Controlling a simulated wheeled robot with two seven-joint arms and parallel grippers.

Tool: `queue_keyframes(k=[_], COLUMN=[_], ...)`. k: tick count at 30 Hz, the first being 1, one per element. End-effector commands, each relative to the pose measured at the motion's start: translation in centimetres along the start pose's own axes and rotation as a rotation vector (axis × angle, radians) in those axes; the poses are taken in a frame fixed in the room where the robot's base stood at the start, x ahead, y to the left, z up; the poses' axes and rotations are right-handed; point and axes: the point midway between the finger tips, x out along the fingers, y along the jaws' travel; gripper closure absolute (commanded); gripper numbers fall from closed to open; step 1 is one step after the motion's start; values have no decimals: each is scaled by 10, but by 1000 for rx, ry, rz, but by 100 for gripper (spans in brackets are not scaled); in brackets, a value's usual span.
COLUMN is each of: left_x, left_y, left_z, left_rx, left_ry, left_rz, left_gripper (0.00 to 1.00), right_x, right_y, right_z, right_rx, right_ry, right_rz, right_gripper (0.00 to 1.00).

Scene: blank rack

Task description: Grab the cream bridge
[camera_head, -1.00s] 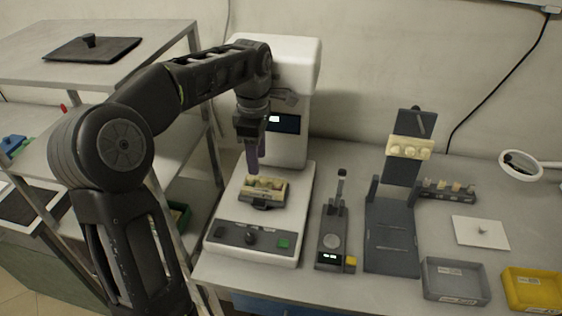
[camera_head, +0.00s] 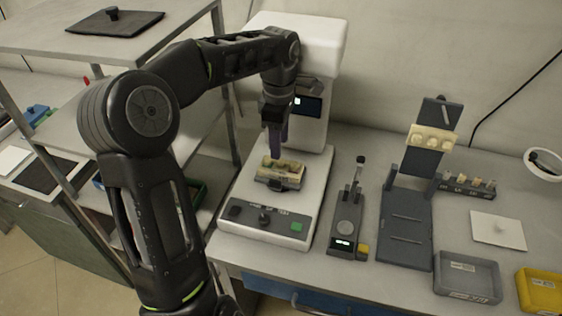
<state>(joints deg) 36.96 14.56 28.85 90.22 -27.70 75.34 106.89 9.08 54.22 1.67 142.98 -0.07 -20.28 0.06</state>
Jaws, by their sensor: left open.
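A cream piece (camera_head: 290,167) that looks like the bridge sits in a small dark holder (camera_head: 277,184) on the white machine's base. Its fine shape is too small to make out. My left gripper (camera_head: 277,150) points down just above and behind the left part of this piece; its fingertips come close to it, and I cannot tell whether they touch. The gripper is open, with nothing seen between its fingers. A second cream piece with rounded bumps (camera_head: 432,138) rests across the dark upright stand (camera_head: 405,225) to the right. My right gripper is out of view.
The white machine (camera_head: 318,50) rises behind the gripper. A small dark device (camera_head: 347,238), a rack of small pieces (camera_head: 465,187), a grey tray (camera_head: 467,277) and a yellow tray (camera_head: 540,290) stand to the right. A metal shelf (camera_head: 60,50) is at left.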

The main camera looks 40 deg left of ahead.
Motion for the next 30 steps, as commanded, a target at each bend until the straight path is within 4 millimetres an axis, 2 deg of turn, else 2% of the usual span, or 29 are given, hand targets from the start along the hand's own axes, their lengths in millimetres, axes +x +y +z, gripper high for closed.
queue_keyframes(k=[5, 12, 15, 30], left_x=[8, 42, 50, 52], left_y=[0, 0, 0, 1], left_z=[0, 3, 4, 4], left_rx=[0, -1, 0, 0], left_ry=[1, 1, 0, 1], left_rz=[-4, -5, -1, 1], left_gripper=[54, 54, 54, 54], right_x=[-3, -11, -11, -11], right_y=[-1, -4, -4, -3], right_z=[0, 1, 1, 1], right_rx=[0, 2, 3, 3], right_ry=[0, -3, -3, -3], right_rz=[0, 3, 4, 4], right_gripper=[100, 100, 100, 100])
